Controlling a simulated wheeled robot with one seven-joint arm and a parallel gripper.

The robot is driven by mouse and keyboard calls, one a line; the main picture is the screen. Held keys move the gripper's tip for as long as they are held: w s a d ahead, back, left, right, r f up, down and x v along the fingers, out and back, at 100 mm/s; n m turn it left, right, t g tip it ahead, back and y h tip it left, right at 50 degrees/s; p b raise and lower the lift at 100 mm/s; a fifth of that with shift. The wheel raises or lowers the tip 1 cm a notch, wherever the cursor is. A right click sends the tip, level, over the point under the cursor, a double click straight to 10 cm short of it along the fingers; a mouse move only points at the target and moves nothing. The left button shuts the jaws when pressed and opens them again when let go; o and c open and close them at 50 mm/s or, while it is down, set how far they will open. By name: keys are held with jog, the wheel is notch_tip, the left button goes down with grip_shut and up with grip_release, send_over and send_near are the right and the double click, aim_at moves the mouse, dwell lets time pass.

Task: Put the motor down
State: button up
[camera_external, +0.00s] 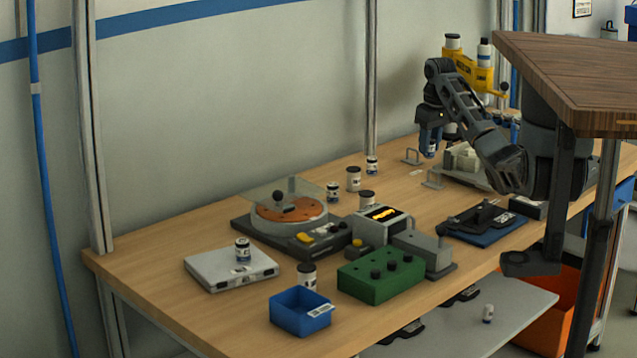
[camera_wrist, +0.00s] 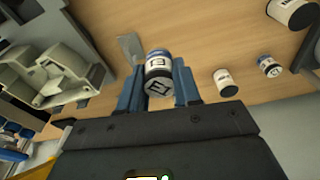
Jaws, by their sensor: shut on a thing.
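The motor (camera_wrist: 157,70), a small cylinder with a white label, a dark blue band and a dark printed mark on its end, sits between the two blue fingers of my gripper (camera_wrist: 158,85) in the wrist view. The fingers are shut on its sides. In the external view my gripper (camera_external: 430,138) points down over the far right part of the wooden bench, beside the back wall. The motor is small and partly hidden there. I cannot tell whether its lower end touches the bench top.
The bench (camera_external: 190,310) holds a turntable device (camera_external: 290,210), a green box (camera_external: 380,275), a blue bin (camera_external: 300,312) and a silver case (camera_external: 230,268). Several similar cylinders stand about, one on the case. A metal bracket (camera_wrist: 130,48) is close to the motor. Grey fixtures (camera_wrist: 60,75) crowd the wrist view's left.

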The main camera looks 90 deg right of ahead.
jog(key=r, duration=0.8)
jog(key=shift+w+a+r, duration=0.1)
jog(key=shift+w+r, duration=0.05)
jog(key=shift+w, duration=0.25)
jog(key=w+a+n+p, duration=0.2)
jog(key=w+a, duration=0.2)
jog(key=w, duration=0.5)
jog(key=w+a+n+p, duration=0.2)
jog(key=w+a, duration=0.2)
jog(key=w, duration=0.5)
jog(key=n+y+p, duration=0.1)
jog(key=n+p, duration=0.5)
send_over(222, 256)
jog(key=shift+t, duration=0.3)
jog(key=f, duration=1.2)
jog(key=shift+s+d+f, duration=0.1)
jog(key=shift+s, duration=0.25)
jog(key=shift+f, duration=2.05)
jog(key=shift+f, duration=0.15)
